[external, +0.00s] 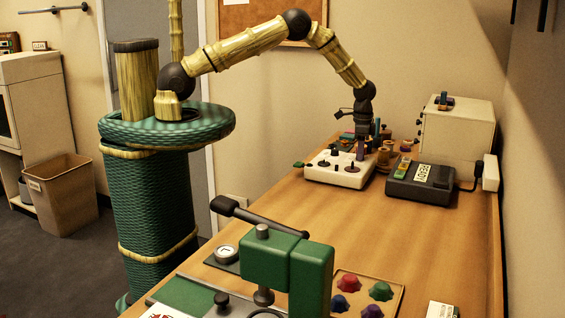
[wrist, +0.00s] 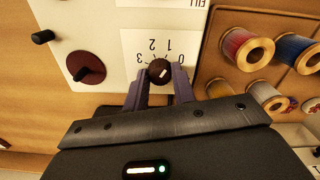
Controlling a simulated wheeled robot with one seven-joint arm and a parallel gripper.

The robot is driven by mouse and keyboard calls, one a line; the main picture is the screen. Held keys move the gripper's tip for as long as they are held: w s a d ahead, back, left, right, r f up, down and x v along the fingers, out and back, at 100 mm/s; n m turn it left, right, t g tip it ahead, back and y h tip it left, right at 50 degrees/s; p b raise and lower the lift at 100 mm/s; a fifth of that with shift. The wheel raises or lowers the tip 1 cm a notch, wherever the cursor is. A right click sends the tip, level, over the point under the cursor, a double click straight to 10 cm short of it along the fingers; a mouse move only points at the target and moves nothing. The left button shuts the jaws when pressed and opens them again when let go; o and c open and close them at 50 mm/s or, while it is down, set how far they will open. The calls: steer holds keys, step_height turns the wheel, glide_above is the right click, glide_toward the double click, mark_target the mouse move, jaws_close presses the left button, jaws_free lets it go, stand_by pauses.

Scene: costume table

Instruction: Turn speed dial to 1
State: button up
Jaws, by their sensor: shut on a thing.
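The speed dial (wrist: 158,70) is a dark round knob in the wrist view. A short slanted white mark shows on its face, right of its middle. I cannot tell exactly which number it points at. Printed numbers, upside down here, arc around its far side on a white label (wrist: 140,40). My gripper (wrist: 159,76) has purple-grey fingers on both sides of the dial, shut on it. In the external view my gripper (external: 361,150) points down at the back right of the white machine (external: 325,175); the dial cannot be made out there.
Thread spools (wrist: 244,48) sit in a tray close on the right. A dark box (external: 415,188) stands right of the machine. The table's middle is clear.

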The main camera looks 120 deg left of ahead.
steer(key=shift+n+b, duration=0.3)
steer(key=shift+n, duration=0.3)
steer(key=o, duration=1)
step_height(320, 180, up, 18)
steer(key=b, duration=0.4)
steer(key=shift+f, duration=0.25)
